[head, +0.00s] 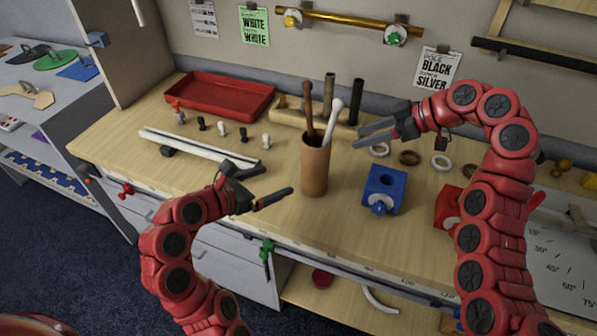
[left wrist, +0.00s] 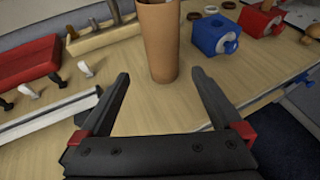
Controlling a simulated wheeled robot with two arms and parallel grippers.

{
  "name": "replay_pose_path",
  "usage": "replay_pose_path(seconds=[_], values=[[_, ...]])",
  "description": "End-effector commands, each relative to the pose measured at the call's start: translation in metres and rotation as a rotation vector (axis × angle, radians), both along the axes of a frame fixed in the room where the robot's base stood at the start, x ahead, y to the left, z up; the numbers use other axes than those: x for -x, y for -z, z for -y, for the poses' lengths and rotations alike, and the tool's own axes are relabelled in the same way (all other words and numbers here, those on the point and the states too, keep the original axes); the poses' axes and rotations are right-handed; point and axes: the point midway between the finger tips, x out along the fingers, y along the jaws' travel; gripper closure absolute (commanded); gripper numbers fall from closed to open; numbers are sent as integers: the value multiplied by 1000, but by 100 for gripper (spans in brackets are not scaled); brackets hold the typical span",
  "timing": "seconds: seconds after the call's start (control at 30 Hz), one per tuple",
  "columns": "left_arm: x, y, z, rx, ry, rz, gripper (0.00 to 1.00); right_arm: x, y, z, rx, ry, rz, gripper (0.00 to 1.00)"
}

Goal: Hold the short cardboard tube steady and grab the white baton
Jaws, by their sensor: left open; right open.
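The short cardboard tube (head: 314,170) stands upright on the table, brown and open at the top. It also shows in the left wrist view (left wrist: 158,42), ahead of the fingers, with its top cut off. The white baton (head: 331,120) leans in the tube with its rounded end up, beside a dark brown baton (head: 308,105). My left gripper (head: 272,185) is open and empty, left of the tube and apart from it; its fingers show in the left wrist view (left wrist: 160,85). My right gripper (head: 370,134) is open, to the right of the white baton's upper end and apart from it.
A blue block (head: 384,187) with a knob stands right of the tube. Rings (head: 410,158) lie behind it. A wooden rack (head: 290,115) with dark rods stands behind the tube. A white rail (head: 195,147), small pegs (head: 222,129) and a red tray (head: 220,98) are at left.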

Motion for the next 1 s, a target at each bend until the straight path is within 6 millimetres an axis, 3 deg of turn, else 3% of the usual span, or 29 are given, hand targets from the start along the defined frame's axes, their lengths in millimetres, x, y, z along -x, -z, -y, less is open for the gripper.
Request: replay_pose_path(seconds=[0.33, 1.0], values=[[-16, 12, 20, 7, 13, -10, 0, 0, 0, 0, 0, 0, 0, 50], [-97, 57, 87, -3, 8, -9, 0, 0, 0, 0, 0, 0, 0, 50]])
